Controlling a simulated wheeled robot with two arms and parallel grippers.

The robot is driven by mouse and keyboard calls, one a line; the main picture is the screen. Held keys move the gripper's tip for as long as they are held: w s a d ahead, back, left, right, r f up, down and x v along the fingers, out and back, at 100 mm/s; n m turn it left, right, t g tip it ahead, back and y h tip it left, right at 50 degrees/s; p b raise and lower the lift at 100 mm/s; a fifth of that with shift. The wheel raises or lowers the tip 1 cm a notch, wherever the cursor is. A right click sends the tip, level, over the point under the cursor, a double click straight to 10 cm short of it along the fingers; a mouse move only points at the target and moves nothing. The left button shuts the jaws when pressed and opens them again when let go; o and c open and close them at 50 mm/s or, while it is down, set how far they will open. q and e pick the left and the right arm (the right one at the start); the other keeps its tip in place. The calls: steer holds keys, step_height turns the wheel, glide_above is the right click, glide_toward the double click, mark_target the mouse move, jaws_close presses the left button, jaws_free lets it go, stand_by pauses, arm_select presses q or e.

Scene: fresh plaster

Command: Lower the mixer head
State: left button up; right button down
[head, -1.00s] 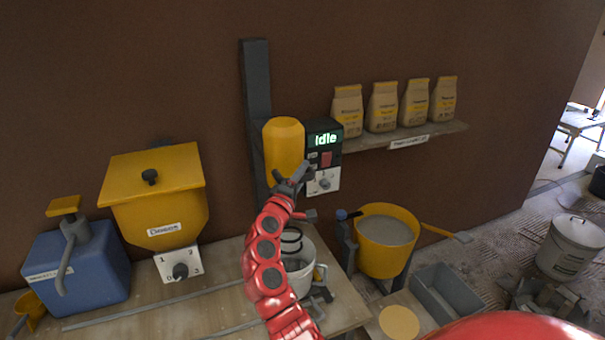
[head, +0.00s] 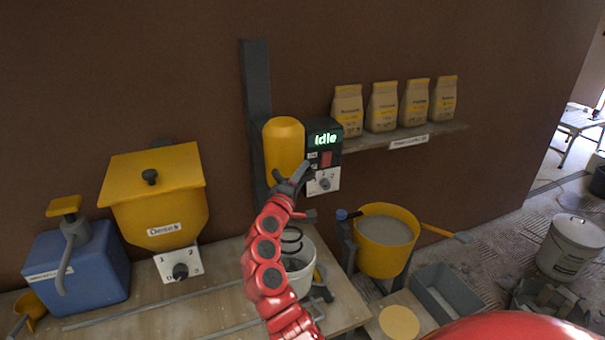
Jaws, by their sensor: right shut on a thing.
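The yellow mixer head (head: 284,143) is mounted on a dark upright column (head: 256,85) against the brown wall. Below it, a white bucket (head: 303,283) stands on the wooden bench, with a dark ringed mixing part (head: 291,241) showing at its mouth. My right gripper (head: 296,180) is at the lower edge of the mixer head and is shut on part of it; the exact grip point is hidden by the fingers. My left gripper is not in view.
A yellow hopper (head: 158,205) and a blue pump container (head: 80,265) stand left on the bench. A shelf of bags (head: 410,138) is at right. A yellow tub (head: 385,250) and grey trough (head: 447,290) stand right of the bench.

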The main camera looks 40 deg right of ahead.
steer(key=shift+r, duration=0.6)
step_height(320, 180, down, 20)
steer(key=b, duration=1.6)
steer(key=shift+b, duration=0.4)
steer(key=shift+r, duration=0.15)
steer(key=c, duration=0.7)
jaws_free()
steer(key=b+v, duration=0.2)
steer(key=v, duration=1.5)
steer(key=shift+s+a, duration=0.15)
steer(key=shift+s, duration=0.05)
